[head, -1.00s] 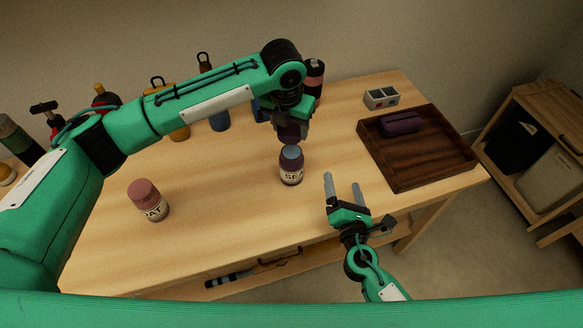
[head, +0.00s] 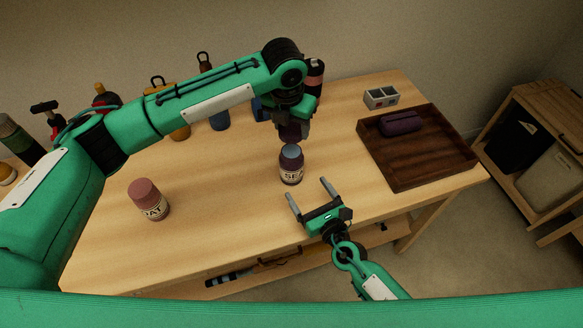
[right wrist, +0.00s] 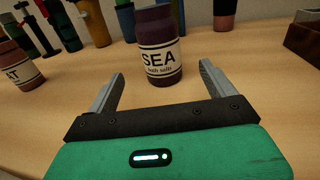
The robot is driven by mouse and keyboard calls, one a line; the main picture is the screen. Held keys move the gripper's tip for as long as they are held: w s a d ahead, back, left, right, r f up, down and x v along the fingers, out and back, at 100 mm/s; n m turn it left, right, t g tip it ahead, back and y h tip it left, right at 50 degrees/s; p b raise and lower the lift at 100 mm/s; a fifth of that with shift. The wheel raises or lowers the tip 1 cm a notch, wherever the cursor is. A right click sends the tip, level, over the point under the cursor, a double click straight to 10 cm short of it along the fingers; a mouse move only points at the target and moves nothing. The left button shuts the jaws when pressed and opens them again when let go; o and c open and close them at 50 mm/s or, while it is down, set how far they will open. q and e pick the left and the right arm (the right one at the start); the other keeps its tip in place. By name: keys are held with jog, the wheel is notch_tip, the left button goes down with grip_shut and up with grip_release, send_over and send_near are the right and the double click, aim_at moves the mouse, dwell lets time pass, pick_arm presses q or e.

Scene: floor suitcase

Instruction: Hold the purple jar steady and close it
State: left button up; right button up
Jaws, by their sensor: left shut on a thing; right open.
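The purple jar (head: 291,168), labelled SEA, stands upright on the table with a blue-grey top showing. It also shows in the right wrist view (right wrist: 160,50), between and beyond the fingertips. My left gripper (head: 293,122) points down behind and above the jar in the head view. It is shut on a dark purple thing that looks like a lid (head: 291,133), partly hidden by the fingers. My right gripper (head: 307,188) is open and empty, low on the near side of the jar, its fingers aimed at it and not touching it.
A pink jar (head: 149,200) stands to the left on the table (head: 215,235). A dark wooden tray (head: 420,178) with a purple case (head: 401,123) and a small grey box (head: 381,97) lie at right. Several bottles line the back edge.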

jog(key=x, duration=1)
jog(key=shift+w+a, duration=0.1)
jog(key=shift+w, duration=0.15)
jog(key=c, duration=1.5)
pick_arm(q)
send_over(292, 151)
jog(key=shift+s+a+f, duration=0.1)
jog(key=shift+a+f, duration=0.05)
jog(key=shift+f, duration=2.35)
jog(key=shift+f, duration=0.1)
jog(key=shift+f, duration=0.8)
jog(key=shift+f, duration=0.55)
